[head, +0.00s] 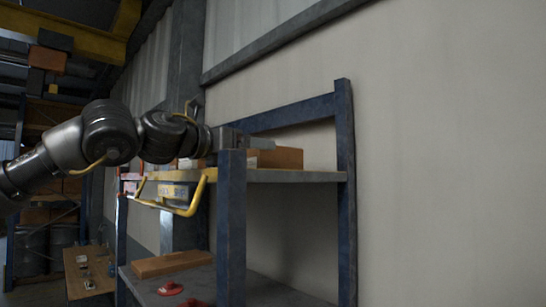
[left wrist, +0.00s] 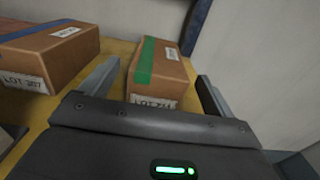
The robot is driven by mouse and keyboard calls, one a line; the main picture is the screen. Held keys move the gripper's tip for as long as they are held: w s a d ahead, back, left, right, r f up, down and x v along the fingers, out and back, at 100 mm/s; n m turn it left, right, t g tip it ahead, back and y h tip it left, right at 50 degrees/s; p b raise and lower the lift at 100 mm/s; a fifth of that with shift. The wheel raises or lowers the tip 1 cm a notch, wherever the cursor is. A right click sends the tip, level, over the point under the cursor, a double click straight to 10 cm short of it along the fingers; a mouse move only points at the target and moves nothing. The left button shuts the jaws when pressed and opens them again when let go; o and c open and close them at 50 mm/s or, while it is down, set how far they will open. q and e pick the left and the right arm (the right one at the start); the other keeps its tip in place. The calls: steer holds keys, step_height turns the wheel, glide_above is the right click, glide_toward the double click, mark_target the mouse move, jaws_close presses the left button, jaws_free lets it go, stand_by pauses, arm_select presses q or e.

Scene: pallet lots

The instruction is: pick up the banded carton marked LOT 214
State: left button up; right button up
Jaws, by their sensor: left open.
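In the left wrist view a brown carton with a green band (left wrist: 144,64) stands on the shelf. Its front label reads LOT 21-something, with its lower edge cut off by my gripper body. My left gripper (left wrist: 158,70) is open, with one finger on each side of this carton and a gap showing at the right. In the head view the left gripper (head: 262,143) is over the upper shelf, beside a brown carton (head: 284,158); no label of it shows there. My right gripper is not in view.
A second carton marked LOT 307 (left wrist: 52,56) stands to the left of the left finger. The upper shelf (head: 305,176) has a blue post (head: 231,225) in front and a wall behind. A yellow rail (head: 185,208) juts out at the shelf's front.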

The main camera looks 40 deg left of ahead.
arm_select(q)
steer(key=w+p, duration=0.3)
steer(key=w, duration=0.1)
steer(key=shift+w+d, duration=0.1)
steer(key=shift+w, duration=0.15)
steer(key=shift+w+f+p, duration=0.1)
steer(key=shift+w+p, duration=0.2)
steer(key=shift+w, duration=0.05)
steer(key=shift+s+d, duration=0.1)
steer(key=shift+s, duration=0.1)
steer(key=shift+c, duration=0.3)
steer(key=shift+s, duration=0.1)
steer(key=shift+c, duration=1.3)
steer(key=c, duration=0.8)
